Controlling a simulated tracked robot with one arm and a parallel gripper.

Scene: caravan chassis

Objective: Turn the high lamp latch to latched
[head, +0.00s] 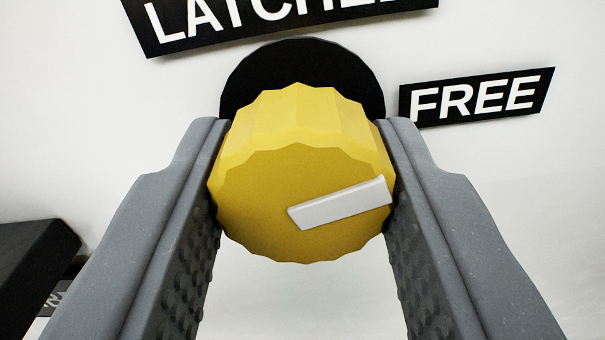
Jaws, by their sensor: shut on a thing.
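The high lamp latch (270,195) is a yellow knob with a scalloped edge in the middle of the head view. A white pointer bar (341,203) on its face points right and slightly up, towards the FREE label (476,97). The LATCHED label (280,18) sits above the knob and is cut off by the top edge. A black round plate (302,62) shows behind the knob. My gripper (302,180) is shut on the knob, with one grey finger on its left side and one on its right.
A white wall panel (520,200) surrounds the knob. A black block (35,265) stands out at the lower left, with a small, partly hidden label beside it. The panel to the right is clear.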

